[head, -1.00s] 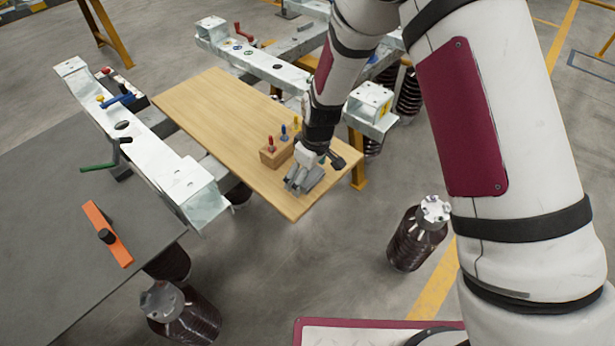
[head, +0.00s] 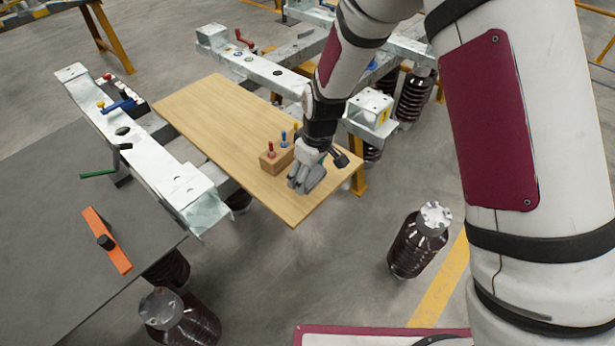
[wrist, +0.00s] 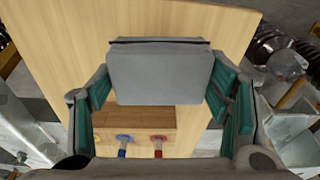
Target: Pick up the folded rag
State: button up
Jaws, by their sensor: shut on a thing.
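The folded rag is a grey, flat-folded slab (wrist: 160,75) in the wrist view. It sits between the two teal-padded fingers of my gripper (wrist: 160,92), which is shut on it from both sides. In the head view my gripper (head: 309,174) points down over the near right end of the wooden board, just right of a small wooden block. There the rag is largely hidden by the grey fingers and hard to tell from them. Whether it is clear of the board is hard to tell.
The wooden board (head: 215,115) spans metal beams. The wooden block (head: 272,161) with red, blue and yellow-handled tools stands close to my gripper. A dark table (head: 60,220) with an orange bar (head: 107,240) lies left. A dark ribbed insulator (head: 418,240) stands on the floor right.

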jog(key=s+d, duration=0.2)
jog(key=s, duration=0.5)
jog(key=s+d+r, duration=0.1)
jog(key=s+d, duration=0.2)
jog(key=s, duration=0.4)
jog(key=shift+s, duration=0.2)
